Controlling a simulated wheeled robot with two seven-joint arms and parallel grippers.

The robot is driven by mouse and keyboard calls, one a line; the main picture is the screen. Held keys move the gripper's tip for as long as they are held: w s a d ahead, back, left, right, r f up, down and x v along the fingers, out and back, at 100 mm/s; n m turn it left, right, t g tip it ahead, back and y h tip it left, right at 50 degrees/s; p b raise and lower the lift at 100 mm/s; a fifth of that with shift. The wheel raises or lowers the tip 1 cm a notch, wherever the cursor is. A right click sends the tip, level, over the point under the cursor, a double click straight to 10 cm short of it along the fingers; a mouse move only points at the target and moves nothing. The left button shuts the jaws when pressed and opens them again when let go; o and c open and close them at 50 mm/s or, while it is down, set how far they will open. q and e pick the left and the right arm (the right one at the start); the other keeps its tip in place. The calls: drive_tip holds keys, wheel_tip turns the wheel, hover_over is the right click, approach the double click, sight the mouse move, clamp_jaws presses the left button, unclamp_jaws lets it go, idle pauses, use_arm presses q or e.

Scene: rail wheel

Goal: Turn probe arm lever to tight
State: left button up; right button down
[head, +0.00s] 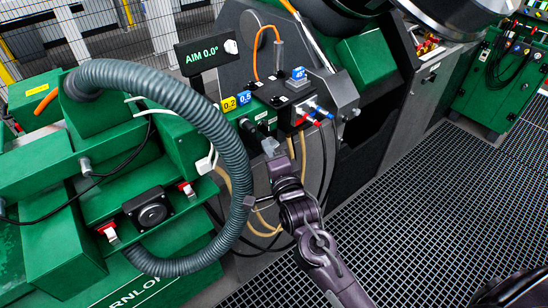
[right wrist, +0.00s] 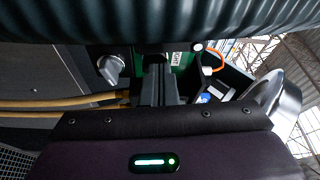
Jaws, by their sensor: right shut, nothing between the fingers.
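My right gripper (head: 271,147) reaches up to the front of the green control box (head: 257,117). Its fingers are shut and empty; they also show in the right wrist view (right wrist: 157,82), pointing at a green panel with a white label. I cannot tell whether they touch it. A grey lever-like knob (right wrist: 111,69) sits just left of the fingers in the wrist view. I cannot tell for sure whether it is the probe arm lever, and no tight mark is readable. A black knob (head: 247,124) is on the box beside my gripper.
A thick grey corrugated hose (head: 233,150) arches left of my right arm and crosses the top of the wrist view. Tan hoses (head: 262,218) hang behind the gripper. Blue and red fittings (head: 318,110) sit above right. The grated floor (head: 430,210) is open at right.

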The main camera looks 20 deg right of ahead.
drive_tip(key=shift+w+r, duration=0.1)
drive_tip(key=shift+w, duration=1.35)
drive_tip(key=shift+a, duration=0.1)
drive_tip(key=shift+s+a+f+m+g+p, duration=0.2)
drive_tip(key=shift+s+a+m+g+p, duration=0.1)
drive_tip(key=shift+a+m+p, duration=0.4)
